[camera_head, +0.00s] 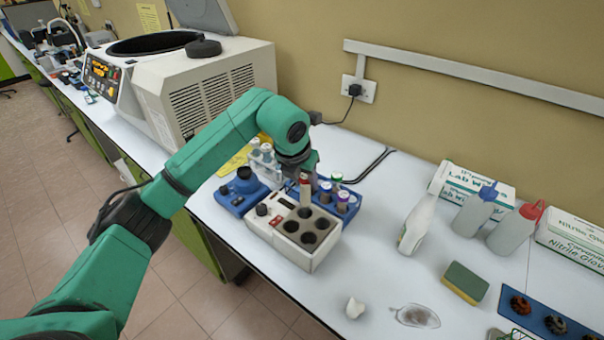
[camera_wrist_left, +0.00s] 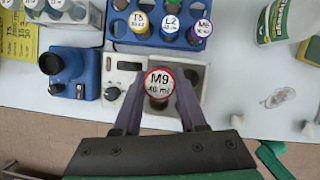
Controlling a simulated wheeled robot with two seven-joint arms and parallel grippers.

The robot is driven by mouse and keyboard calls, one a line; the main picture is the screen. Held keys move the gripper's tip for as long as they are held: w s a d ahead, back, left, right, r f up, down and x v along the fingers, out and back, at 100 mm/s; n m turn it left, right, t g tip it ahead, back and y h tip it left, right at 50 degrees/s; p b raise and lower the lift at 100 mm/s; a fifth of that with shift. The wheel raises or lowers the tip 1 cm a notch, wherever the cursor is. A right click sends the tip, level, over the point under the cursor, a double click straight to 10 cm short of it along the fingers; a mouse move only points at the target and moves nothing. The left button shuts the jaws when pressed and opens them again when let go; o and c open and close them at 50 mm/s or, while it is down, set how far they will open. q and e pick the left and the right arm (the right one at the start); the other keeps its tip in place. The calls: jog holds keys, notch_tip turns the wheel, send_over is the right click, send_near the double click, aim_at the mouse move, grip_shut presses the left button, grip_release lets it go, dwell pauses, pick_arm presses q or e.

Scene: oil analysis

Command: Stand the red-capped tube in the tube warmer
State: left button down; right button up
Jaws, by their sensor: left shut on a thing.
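The red-capped tube (camera_wrist_left: 158,85) has a white lid label reading M9 in the left wrist view. My left gripper (camera_wrist_left: 158,97) is shut on it, with one finger on each side of the cap. In the head view the tube (camera_head: 305,187) hangs upright below the left gripper (camera_head: 303,174), over the rear part of the tube warmer (camera_head: 288,248). The warmer is a white box with several dark round wells and a control panel; it also shows in the wrist view (camera_wrist_left: 112,76). I cannot tell whether the tube's lower end is inside a well.
A blue rack (camera_head: 352,212) with several capped tubes stands right behind the warmer. A blue mixer (camera_head: 236,200) stands left of it. A white bottle (camera_head: 416,226), a sponge (camera_head: 466,282) and a glass dish (camera_head: 416,316) lie to the right. Bench between warmer and bottle is clear.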

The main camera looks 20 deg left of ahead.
aim_at(302, 195)
pick_arm(q)
notch_tip(302, 195, down, 7)
jog(key=b, duration=0.4)
jog(key=shift+s, duration=0.1)
jog(key=shift+r, duration=0.1)
jog(key=shift+c, duration=1.9)
grip_release()
